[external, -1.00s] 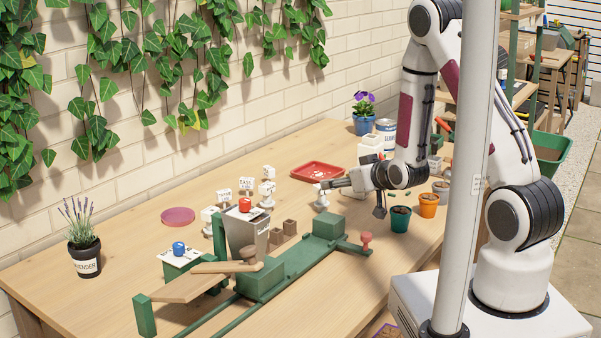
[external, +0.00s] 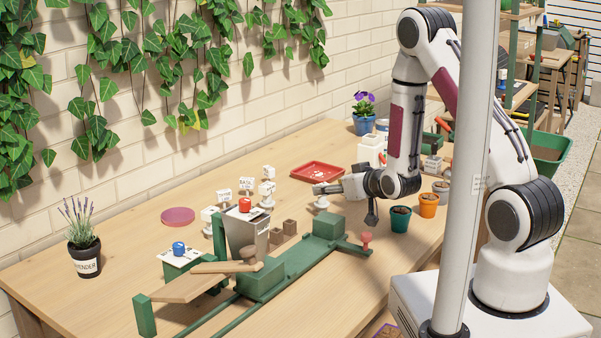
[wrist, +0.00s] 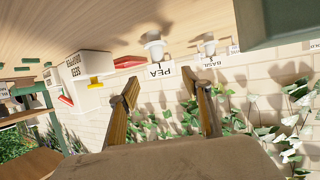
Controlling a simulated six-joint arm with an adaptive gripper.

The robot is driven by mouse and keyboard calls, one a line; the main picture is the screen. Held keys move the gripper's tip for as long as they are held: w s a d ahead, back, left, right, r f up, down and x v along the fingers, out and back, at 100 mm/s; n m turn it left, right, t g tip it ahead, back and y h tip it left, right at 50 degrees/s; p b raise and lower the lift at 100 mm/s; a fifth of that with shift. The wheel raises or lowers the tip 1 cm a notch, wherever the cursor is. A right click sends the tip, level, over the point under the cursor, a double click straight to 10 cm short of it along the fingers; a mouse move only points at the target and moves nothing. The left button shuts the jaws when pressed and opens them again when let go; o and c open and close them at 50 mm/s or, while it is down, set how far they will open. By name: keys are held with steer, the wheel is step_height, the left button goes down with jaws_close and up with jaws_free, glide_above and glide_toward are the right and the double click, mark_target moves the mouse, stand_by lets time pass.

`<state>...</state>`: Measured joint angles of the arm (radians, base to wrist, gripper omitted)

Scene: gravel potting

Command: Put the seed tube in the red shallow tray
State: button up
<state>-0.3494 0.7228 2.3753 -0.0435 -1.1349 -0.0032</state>
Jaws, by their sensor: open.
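The red shallow tray (external: 297,174) lies flat on the table near the brick wall, with small white marks or bits inside. Part of a red rim, likely the same tray, shows upside down in the wrist view (wrist: 130,62). My gripper (external: 316,188) points left and is held just in front of the tray, above a small white stand (external: 321,204). In the wrist view its two fingers (wrist: 167,102) are spread apart with nothing between them. A white stand with a PEA sign (wrist: 160,71) is seen beyond them. I cannot make out the seed tube for sure.
A grey bin with a red knob (external: 245,204) and a green bench fixture (external: 290,258) stand left of my gripper. Small labelled signs (external: 247,184) stand behind. Teal (external: 400,219) and orange (external: 428,205) pots stand to the right. The table's left side has clear room near a pink dish (external: 177,215).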

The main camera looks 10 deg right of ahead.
mark_target(321, 184)
steer(key=shift+w+a+f, duration=0.1)
steer(key=shift+w+f, duration=0.05)
steer(key=shift+w, duration=0.15)
steer(key=shift+x, duration=2.55)
steer(key=shift+a, duration=0.1)
steer(key=c, duration=1.3)
steer(key=shift+c, duration=0.2)
steer(key=shift+r, duration=5)
